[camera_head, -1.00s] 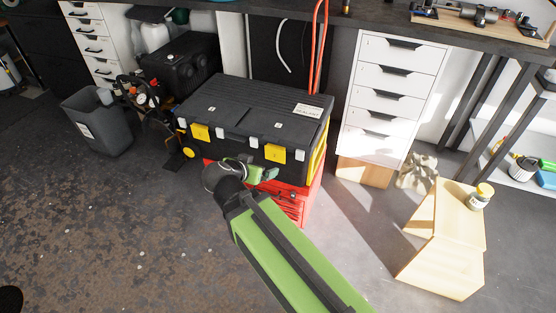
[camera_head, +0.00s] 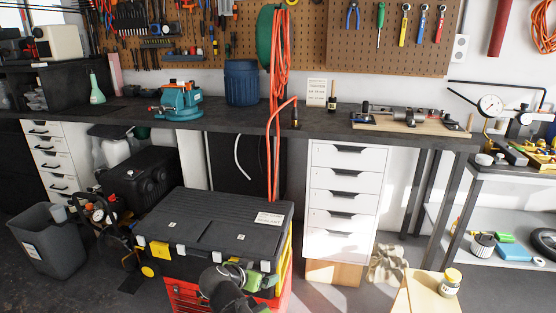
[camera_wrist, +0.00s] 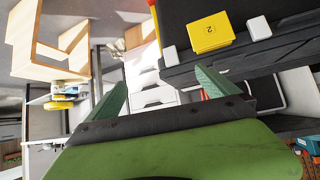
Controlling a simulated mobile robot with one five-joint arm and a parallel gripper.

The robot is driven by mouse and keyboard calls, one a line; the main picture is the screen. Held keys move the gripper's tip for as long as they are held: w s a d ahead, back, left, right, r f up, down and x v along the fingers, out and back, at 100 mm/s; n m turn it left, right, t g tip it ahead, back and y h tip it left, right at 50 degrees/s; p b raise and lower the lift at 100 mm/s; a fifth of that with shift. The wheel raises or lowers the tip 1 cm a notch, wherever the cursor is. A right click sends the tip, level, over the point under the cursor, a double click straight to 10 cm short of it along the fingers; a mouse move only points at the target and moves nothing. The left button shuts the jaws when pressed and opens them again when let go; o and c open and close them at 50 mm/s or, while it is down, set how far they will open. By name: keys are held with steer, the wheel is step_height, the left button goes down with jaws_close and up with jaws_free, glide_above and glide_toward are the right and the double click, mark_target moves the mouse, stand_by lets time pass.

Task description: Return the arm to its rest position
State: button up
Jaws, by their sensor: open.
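My gripper (camera_head: 252,279) is at the bottom centre of the head view, in front of the black toolbox (camera_head: 195,222) with yellow latches. The toolbox sits on a red box (camera_head: 186,297). In the wrist view my gripper (camera_wrist: 162,90) has its two green fingers spread apart, with nothing between them. The toolbox (camera_wrist: 245,50) and a yellow latch (camera_wrist: 209,33) show at the upper right there. Most of my arm is out of the head view below the frame.
A wooden step stool (camera_head: 422,294) with a jar (camera_head: 449,283) stands at the lower right. White drawers (camera_head: 343,200) stand under the workbench (camera_head: 225,116). A grey bin (camera_head: 43,243) and a compressor (camera_head: 139,176) are at the left. A red hose (camera_head: 272,150) hangs by the bench.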

steer(key=w+d+f+m+g+h, duration=0.1)
steer(key=d+f+m+g, duration=0.1)
steer(key=d, duration=0.9)
steer(key=w+d+f+m+g, duration=0.1)
steer(key=d+f+m+g, duration=0.1)
steer(key=d, duration=0.8)
steer(key=s+d+f+n+g+y, duration=0.35)
steer(key=s+d, duration=0.25)
steer(key=d, duration=0.3)
steer(key=s+a+f+n+g+y, duration=0.1)
steer(key=s+a+n+g+y, duration=0.15)
steer(key=a+n, duration=0.25)
step_height(320, 180, up, 26)
steer(key=h+p, duration=0.1)
steer(key=p, duration=2.5)
steer(key=shift+d+r+t+p, duration=0.2)
steer(key=shift+t+p, duration=0.1)
steer(key=shift+p, duration=0.05)
steer(key=shift+s, duration=0.1)
steer(key=shift+c, duration=0.2)
